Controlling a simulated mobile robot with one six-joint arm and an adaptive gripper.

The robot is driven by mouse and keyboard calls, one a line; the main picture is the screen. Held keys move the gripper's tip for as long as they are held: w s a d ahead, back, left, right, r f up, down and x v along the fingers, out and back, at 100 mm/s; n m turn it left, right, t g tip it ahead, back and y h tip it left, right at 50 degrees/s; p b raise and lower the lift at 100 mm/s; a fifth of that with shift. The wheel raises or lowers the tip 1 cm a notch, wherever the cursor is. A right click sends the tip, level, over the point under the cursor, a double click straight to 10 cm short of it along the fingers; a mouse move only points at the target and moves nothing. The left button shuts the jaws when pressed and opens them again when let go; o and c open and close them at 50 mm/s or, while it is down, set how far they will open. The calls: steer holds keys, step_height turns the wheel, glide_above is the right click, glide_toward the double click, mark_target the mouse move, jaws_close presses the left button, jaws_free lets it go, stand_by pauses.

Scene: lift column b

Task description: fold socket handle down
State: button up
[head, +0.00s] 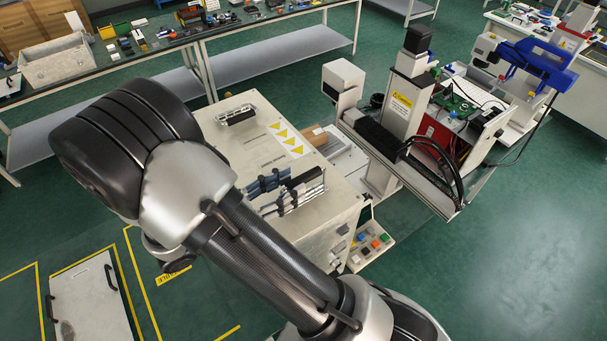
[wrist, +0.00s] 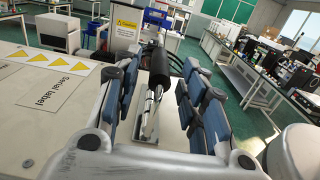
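The socket handle is a black cylindrical grip (wrist: 160,68) on a metal bracket (wrist: 150,118), fixed to the top of a pale cabinet (wrist: 60,85). In the wrist view the black grip stands up from the bracket between my two blue-padded fingers, with gaps on both sides. My gripper (head: 270,184) is open around it, low over the cabinet top. In the head view the black grip (head: 305,178) and silver bracket (head: 304,196) show just right of the fingers. The fingers partly hide them there.
A second metal handle (head: 237,115) sits at the cabinet's far end, beside a label sheet with yellow triangles (head: 286,138). A white machine column (head: 402,100) stands behind to the right. Workbenches (head: 190,35) line the back. Open green floor (head: 510,240) lies at right.

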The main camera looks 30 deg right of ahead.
mark_target(320, 169)
steer(key=shift+w+d, duration=0.1)
steer(key=shift+d, duration=2.25)
jaws_close()
